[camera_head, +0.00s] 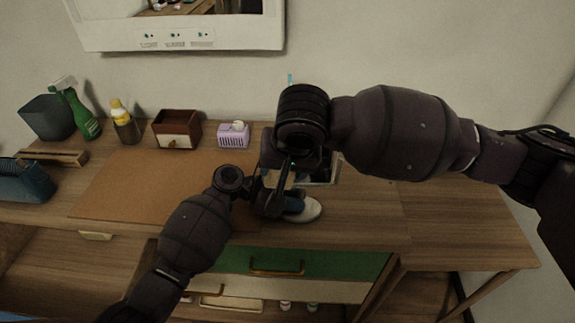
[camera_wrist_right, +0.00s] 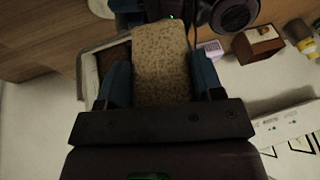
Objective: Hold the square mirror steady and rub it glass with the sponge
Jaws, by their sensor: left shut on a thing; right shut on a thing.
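The square mirror is mostly hidden behind my arms; a pale edge of its frame (camera_head: 332,181) shows right of the grippers, and its white rounded base (camera_head: 306,211) shows below. In the right wrist view, a pale frame side (camera_wrist_right: 91,72) shows beyond the fingers. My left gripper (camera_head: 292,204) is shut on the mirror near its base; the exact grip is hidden. My right gripper (camera_wrist_right: 162,85) is shut on the tan speckled sponge (camera_wrist_right: 161,58), between blue fingers. The sponge is over the mirror; whether it touches the glass I cannot tell.
A brown mat (camera_head: 135,190) covers the wooden table (camera_head: 375,215) left of my grippers. Along the back stand a green spray bottle (camera_head: 82,112), a yellow-capped bottle (camera_head: 125,122), a brown box (camera_head: 177,128) and a lilac basket (camera_head: 233,136). The table's right side is clear.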

